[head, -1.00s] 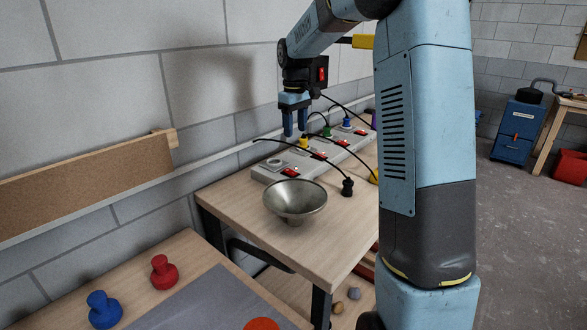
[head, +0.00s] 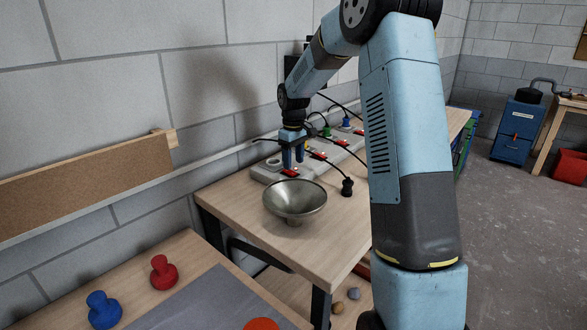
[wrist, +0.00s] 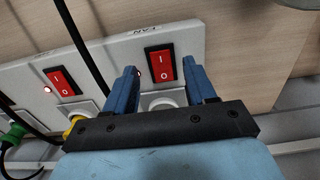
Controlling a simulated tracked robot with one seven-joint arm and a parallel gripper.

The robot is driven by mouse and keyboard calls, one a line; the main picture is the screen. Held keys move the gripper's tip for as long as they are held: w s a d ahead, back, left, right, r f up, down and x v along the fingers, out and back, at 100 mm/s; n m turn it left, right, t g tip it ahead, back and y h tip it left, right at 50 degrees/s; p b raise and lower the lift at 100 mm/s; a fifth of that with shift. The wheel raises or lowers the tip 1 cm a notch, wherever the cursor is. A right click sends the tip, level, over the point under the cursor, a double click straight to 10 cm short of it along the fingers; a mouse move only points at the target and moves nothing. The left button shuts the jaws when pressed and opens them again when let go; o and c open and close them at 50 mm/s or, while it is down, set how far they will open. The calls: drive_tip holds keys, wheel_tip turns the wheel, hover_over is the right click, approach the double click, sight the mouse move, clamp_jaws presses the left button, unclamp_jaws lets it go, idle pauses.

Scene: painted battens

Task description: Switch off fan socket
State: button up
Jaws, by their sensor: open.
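The fan socket's rocker switch (wrist: 160,63) is red, marked I and O, beside the label FAN (wrist: 149,31) in the wrist view. Which end is pressed I cannot tell. Its round white socket (wrist: 166,100) looks empty and is partly hidden by my gripper. My gripper (wrist: 159,68) is open and empty, with one finger on either side of the switch's lower end. In the head view my gripper (head: 293,165) points down at the near end of the grey power strip (head: 264,174).
A second red switch (wrist: 62,82) with a lit lamp, a yellow plug (wrist: 73,127) and a green plug (wrist: 15,135) are to the left in the wrist view. A metal bowl (head: 295,199) and a loose black plug (head: 347,187) are close by on the table.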

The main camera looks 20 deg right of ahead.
sight(294, 174)
drive_tip(key=shift+f, duration=1.75)
drive_tip(key=shift+c, duration=0.2)
clamp_jaws()
drive_tip(key=shift+w+a+r+g+h, duration=0.15)
drive_tip(key=shift+g+h, duration=0.25)
drive_tip(key=shift+g, duration=0.2)
drive_tip(key=shift+w+a+r+g+h, duration=0.15)
drive_tip(key=shift+g+h, duration=0.25)
drive_tip(key=shift+g, duration=0.2)
drive_tip(key=shift+d+f, duration=0.1)
drive_tip(key=shift+d, duration=0.05)
drive_tip(key=shift+o, duration=0.2)
unclamp_jaws()
